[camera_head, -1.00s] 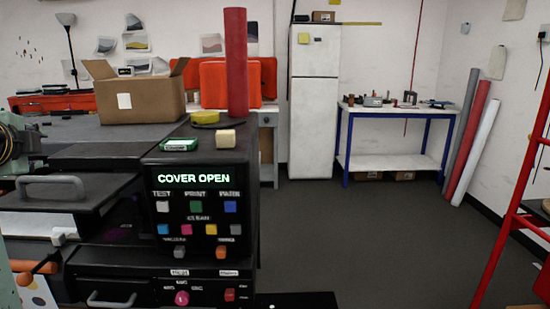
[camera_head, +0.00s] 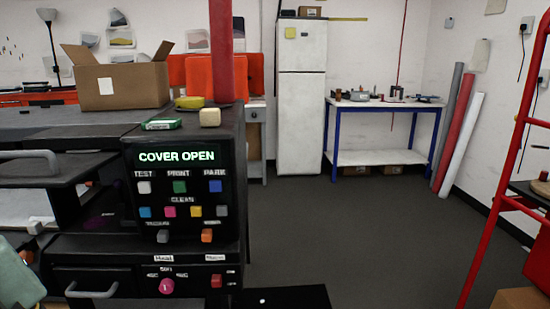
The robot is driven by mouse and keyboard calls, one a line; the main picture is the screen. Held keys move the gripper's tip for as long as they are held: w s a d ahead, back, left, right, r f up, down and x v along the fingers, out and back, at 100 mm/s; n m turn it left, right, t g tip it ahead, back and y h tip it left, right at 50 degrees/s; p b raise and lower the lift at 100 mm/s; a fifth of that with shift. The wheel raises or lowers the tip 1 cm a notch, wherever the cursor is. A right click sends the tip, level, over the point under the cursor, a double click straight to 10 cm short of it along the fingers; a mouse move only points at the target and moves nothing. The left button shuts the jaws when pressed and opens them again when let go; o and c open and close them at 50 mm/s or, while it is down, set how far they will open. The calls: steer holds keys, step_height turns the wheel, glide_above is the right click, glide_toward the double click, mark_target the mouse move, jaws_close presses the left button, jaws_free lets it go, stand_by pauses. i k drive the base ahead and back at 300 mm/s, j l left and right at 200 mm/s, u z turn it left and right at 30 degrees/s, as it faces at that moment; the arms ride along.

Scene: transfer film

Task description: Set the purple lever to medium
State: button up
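A black printing machine (camera_head: 255,125) stands at the left with a lit panel reading "COVER OPEN". A dark purple piece (camera_head: 100,221) shows inside its open bay, under the raised cover; it is small and dim, and I cannot tell its setting or whether it is the lever. A round magenta knob (camera_head: 166,286) sits low on the front, among small labels too blurred to read. My gripper is not in view.
The raised cover's grey handle (camera_head: 28,160) and a drawer handle (camera_head: 92,290) stick out at the left. A red ladder-like frame (camera_head: 500,160) stands at the right. Grey floor (camera_head: 350,230) is clear between them. A blue-legged table (camera_head: 380,158) and a white fridge (camera_head: 301,95) stand behind.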

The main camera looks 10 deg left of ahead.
mark_target(118, 183)
steer(key=u, duration=0.5)
steer(key=i+u, duration=0.15)
steer(key=u, duration=0.3)
steer(key=i+u, duration=0.1)
steer(key=u, duration=0.4)
